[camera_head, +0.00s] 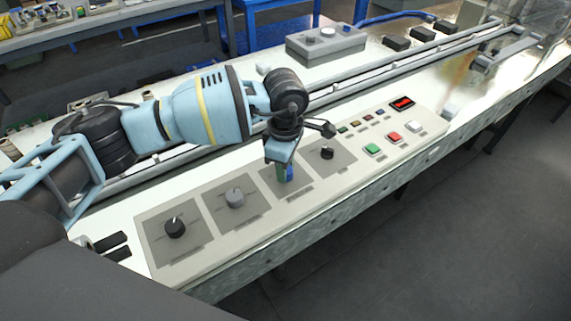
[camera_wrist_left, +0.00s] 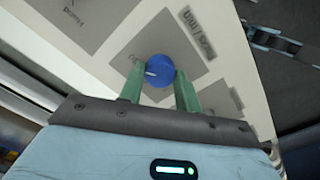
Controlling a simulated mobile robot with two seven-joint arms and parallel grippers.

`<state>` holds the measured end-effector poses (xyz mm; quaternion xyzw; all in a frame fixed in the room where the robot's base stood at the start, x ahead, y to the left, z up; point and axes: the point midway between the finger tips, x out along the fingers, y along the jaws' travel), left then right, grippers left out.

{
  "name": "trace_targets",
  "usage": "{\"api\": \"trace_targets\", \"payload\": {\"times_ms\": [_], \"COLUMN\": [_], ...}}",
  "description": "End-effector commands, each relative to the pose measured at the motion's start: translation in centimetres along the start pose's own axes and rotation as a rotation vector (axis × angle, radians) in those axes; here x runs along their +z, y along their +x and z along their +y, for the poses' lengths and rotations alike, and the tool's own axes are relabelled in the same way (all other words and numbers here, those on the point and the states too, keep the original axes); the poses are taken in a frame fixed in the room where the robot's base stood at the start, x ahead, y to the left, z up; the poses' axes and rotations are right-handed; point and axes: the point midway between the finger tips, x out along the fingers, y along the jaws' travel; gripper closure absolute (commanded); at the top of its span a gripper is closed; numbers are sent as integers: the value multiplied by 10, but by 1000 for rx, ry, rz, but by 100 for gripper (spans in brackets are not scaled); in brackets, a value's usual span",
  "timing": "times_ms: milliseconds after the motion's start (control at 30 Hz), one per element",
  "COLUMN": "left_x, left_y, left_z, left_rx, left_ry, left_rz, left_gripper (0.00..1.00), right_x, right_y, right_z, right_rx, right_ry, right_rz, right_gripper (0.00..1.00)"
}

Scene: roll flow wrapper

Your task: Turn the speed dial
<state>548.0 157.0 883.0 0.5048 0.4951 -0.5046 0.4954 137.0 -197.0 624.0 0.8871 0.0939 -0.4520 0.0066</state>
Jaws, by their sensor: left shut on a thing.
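A control panel (camera_head: 205,249) with a row of dials lies on the machine's front edge. My left gripper (camera_head: 284,175) points down onto the third dial from the left. In the left wrist view, a round blue dial (camera_wrist_left: 159,70) with a white mark sits between the green fingers of my left gripper (camera_wrist_left: 160,84), which are shut on it. In the head view this dial is mostly hidden by the gripper. Two black dials (camera_head: 175,227) (camera_head: 327,152) and a grey dial (camera_head: 235,196) stand free on their grey plates. I cannot read which label is the speed dial's.
A green button (camera_head: 373,149), a red button (camera_head: 394,138) and a white button (camera_head: 414,126) are right of the dials, below a red-digit display (camera_head: 402,104). Rails (camera_head: 345,84) run behind the panel. A grey box (camera_head: 326,44) stands farther back.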

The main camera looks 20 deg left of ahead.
Motion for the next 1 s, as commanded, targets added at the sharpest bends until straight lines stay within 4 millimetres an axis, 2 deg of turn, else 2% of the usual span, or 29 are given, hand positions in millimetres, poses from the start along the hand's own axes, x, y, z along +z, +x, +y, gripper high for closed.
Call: {"api": "trace_targets", "payload": {"times_ms": [367, 400, 567, 867, 1000], "left_x": [0, 0, 0, 0, 0], "left_y": [1, 1, 1, -2, -16], "left_z": [-1, -1, 0, 0, 1], "left_rx": [-2, -2, -2, 0, 3], "left_ry": [5, 5, 5, 4, 5], "left_rz": [2, 2, 1, 0, -1], "left_gripper": [90, 64, 45, 45, 45], "right_x": [0, 0, 0, 0, 0], "right_y": [0, 0, 0, 0, 0], "right_z": [0, 0, 0, 0, 0], "right_rx": [0, 0, 0, 0, 0], "right_ry": [1, 1, 1, 0, 0], "right_rz": [0, 0, 1, 1, 1], "right_gripper": [64, 64, 64, 64, 64]}}
